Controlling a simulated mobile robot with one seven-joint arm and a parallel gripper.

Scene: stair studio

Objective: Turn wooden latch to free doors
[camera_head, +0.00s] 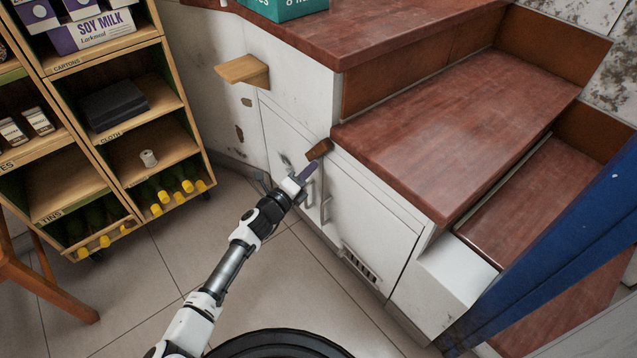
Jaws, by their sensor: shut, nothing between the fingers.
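The wooden latch (319,149) is a small brown block at the top of the seam between two white cupboard doors under the stairs. It sits tilted, its right end higher. The left door (283,143) and the right door (362,215) both look closed, with upright metal handles near the seam. My gripper (308,170) is shut and empty, its purple-grey fingertips just below and left of the latch. Whether the tips touch the latch cannot be told. My gripper and wrist hide part of the left door and its handle.
Red-brown wooden steps (450,130) rise above and right of the doors. A small wooden ledge (242,69) juts from the wall at upper left. A shelf unit (110,139) with goods stands left, a wooden chair (45,290) below it. A blue beam (560,240) crosses the right. Tiled floor lies clear between.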

